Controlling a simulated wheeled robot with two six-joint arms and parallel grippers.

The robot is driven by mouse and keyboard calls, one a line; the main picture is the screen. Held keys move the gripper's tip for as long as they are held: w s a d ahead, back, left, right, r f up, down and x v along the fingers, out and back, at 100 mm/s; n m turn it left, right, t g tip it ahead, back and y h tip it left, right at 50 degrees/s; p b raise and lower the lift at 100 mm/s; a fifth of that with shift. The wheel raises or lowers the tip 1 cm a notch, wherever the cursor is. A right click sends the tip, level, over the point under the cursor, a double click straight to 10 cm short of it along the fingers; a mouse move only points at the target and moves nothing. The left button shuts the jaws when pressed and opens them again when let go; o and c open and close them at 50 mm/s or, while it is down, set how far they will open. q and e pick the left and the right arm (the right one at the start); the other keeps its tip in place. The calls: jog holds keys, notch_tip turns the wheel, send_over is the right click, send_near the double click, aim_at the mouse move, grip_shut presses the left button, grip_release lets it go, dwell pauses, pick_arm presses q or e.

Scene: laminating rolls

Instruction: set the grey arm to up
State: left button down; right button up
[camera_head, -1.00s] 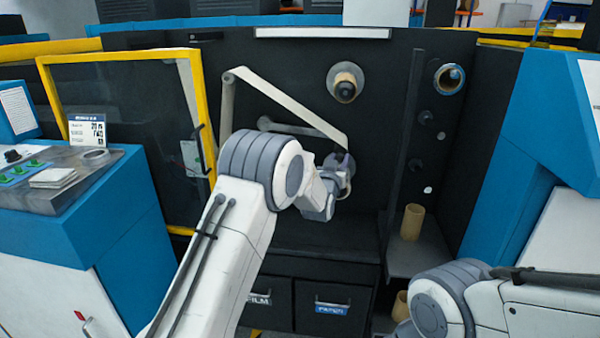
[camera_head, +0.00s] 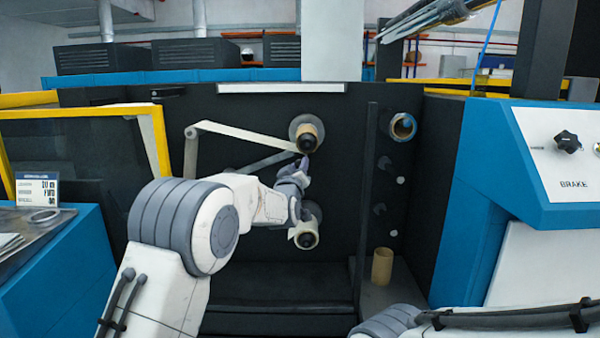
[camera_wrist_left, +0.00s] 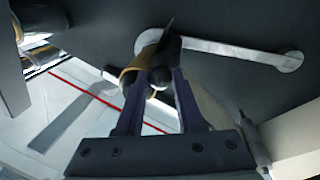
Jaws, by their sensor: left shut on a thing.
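The grey arm (camera_head: 268,160) is a pale bar on the dark machine face in the head view. It slants up to the right from its left end, and its right end is near the upper spindle roll (camera_head: 307,136). My left gripper (camera_head: 307,158) is at that right end, just below the upper roll. In the left wrist view the grey arm (camera_wrist_left: 235,50) runs off to the right, and my left gripper (camera_wrist_left: 158,78) is shut on the peg at its near end. The fingers partly hide the peg. My right gripper is out of view.
A lower spindle roll (camera_head: 304,234) sits beneath my left wrist. A pale web (camera_head: 245,135) runs from a guide at upper left. A yellow-framed door (camera_head: 160,140) stands left. A dark upright plate (camera_head: 365,200) and a cardboard core (camera_head: 382,266) are at right.

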pick_arm(q)
jog(key=c, duration=0.5)
grip_release()
jog(key=shift+c, duration=0.2)
jog(key=s+a+f+b, duration=0.1)
jog(key=s, duration=0.9)
jog(key=shift+s+f+b, duration=0.2)
jog(key=shift+f+b, duration=0.05)
jog(key=shift+b, duration=0.15)
